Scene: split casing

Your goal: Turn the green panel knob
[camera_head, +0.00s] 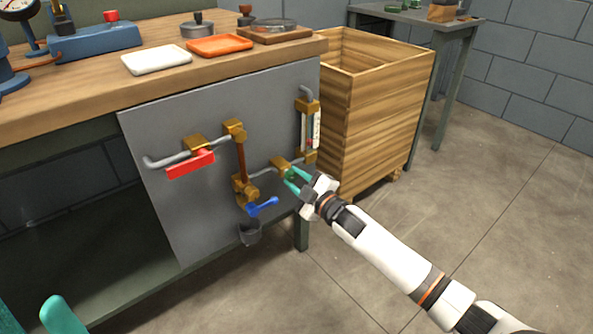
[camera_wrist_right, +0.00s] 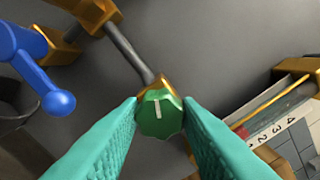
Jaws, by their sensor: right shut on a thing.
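The green panel knob (camera_wrist_right: 158,114) is faceted, with a pale pointer mark on its face that runs nearly up and down in the right wrist view. It sits on a brass fitting at the end of a grey pipe. My right gripper (camera_wrist_right: 160,103) has one teal finger on each side of the knob and is shut on it. In the head view, my right gripper (camera_head: 290,179) reaches the panel from the lower right, and its fingers largely hide the knob. My left gripper (camera_head: 33,312) shows only as two teal fingers, spread apart, at the lower left edge.
The grey panel (camera_head: 200,115) also carries a red lever handle (camera_head: 190,165), a blue handle (camera_head: 263,206) close left of the knob, and a numbered gauge (camera_wrist_right: 270,135) to its right. A wooden crate (camera_head: 375,120) stands right of the bench. Floor in front is clear.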

